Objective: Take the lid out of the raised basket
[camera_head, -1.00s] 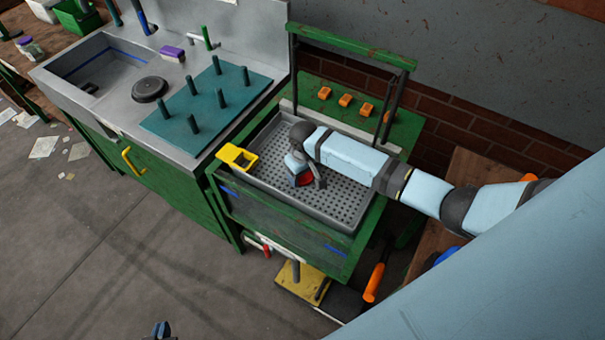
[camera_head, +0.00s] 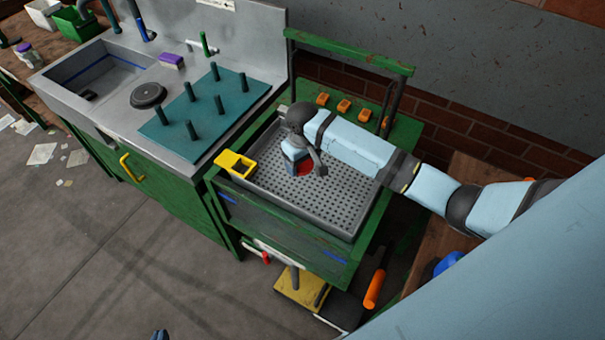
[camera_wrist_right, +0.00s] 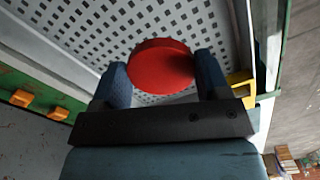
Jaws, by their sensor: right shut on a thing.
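The red lid (camera_head: 305,169) is a round disc over the perforated floor of the grey raised basket (camera_head: 345,228). My right gripper (camera_head: 301,165) reaches down into the basket area and is shut on the lid. The right wrist view shows the red lid (camera_wrist_right: 162,64) between the two blue fingers, with the basket's holed floor (camera_wrist_right: 95,35) behind it. I cannot tell exactly how far the lid is above that floor. Only a small dark tip of my left gripper (camera_head: 160,336) shows at the bottom edge of the head view.
A yellow holder (camera_head: 236,165) sits on the basket's left rim. A green frame bar (camera_head: 350,50) and orange switches (camera_head: 344,105) stand behind. Left are a teal peg board (camera_head: 205,115), a drain disc (camera_head: 148,95) and a sink (camera_head: 95,70).

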